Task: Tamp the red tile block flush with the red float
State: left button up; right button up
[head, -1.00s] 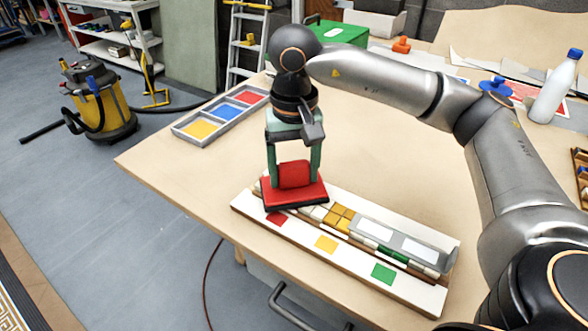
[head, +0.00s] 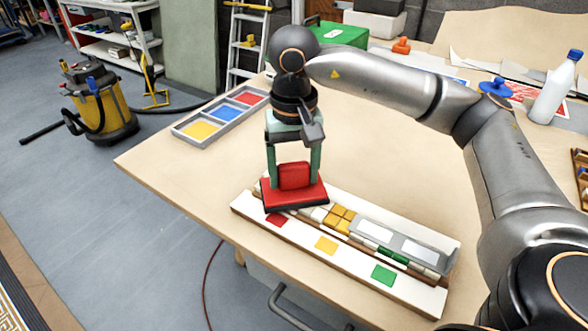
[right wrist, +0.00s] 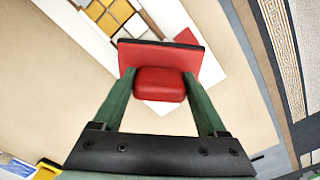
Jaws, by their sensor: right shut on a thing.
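My right gripper (head: 294,175) points down and is shut on the red handle of the red float (head: 300,193). Its green fingers stand on both sides of the handle. The float's flat plate sits over the left end of the mosaic panel (head: 347,262). The red tile block is hidden beneath it, and I cannot tell how high it sits. A red square (head: 277,220) on the panel's white front strip shows beside the float. The float also shows in the right wrist view (right wrist: 160,84). My left gripper is not in view.
Amber tiles (head: 340,217) lie right of the float, and green pieces (head: 392,256) farther right. A tray (head: 220,116) with yellow, blue and red compartments stands at the back left. A blue-handled object (head: 495,88) and a white bottle (head: 556,88) stand behind my arm.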

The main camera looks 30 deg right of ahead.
jog(key=shift+r+p, duration=2.2)
jog(key=shift+r, duration=1.25)
jog(key=shift+f, duration=0.1)
